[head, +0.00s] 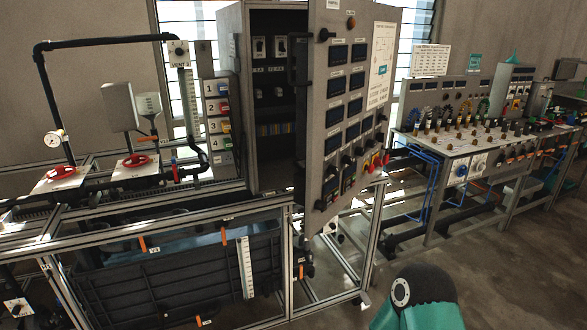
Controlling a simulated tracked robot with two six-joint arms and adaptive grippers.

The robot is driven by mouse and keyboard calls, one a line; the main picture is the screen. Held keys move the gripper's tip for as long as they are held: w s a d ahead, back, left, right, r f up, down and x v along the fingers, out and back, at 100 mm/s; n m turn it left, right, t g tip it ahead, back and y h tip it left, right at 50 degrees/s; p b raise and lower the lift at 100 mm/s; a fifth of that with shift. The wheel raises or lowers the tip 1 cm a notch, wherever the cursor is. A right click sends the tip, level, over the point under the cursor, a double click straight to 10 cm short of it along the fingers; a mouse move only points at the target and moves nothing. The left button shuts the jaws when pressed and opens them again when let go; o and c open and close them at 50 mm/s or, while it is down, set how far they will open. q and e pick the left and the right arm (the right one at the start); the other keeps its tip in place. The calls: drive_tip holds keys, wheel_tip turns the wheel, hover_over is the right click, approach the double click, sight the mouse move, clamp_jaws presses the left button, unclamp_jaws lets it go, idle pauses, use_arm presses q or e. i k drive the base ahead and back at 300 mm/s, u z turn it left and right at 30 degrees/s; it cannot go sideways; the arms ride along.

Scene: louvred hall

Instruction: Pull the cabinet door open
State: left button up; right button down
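The grey cabinet (244,110) stands on a metal frame in the middle of the head view. Its door (318,100) stands open, swung out to the right, and carries rows of dark displays, knobs and a label sheet. A black bar handle (292,62) is on the door's left edge. The dark interior (272,150) shows through the gap, with small devices and a strip of coloured terminals. Neither gripper is in view. A dark rounded link with a teal cover at the bottom right looks like part of my arm.
A framed rig with a dark tank (180,275), pipes and red-handled valves (137,160) fills the left and foreground. A long bench (470,150) with fittings and blue tubing stands at the right. Open concrete floor (520,270) lies at the lower right.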

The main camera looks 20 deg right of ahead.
sight(314, 72)
drive_tip(key=i, duration=0.9)
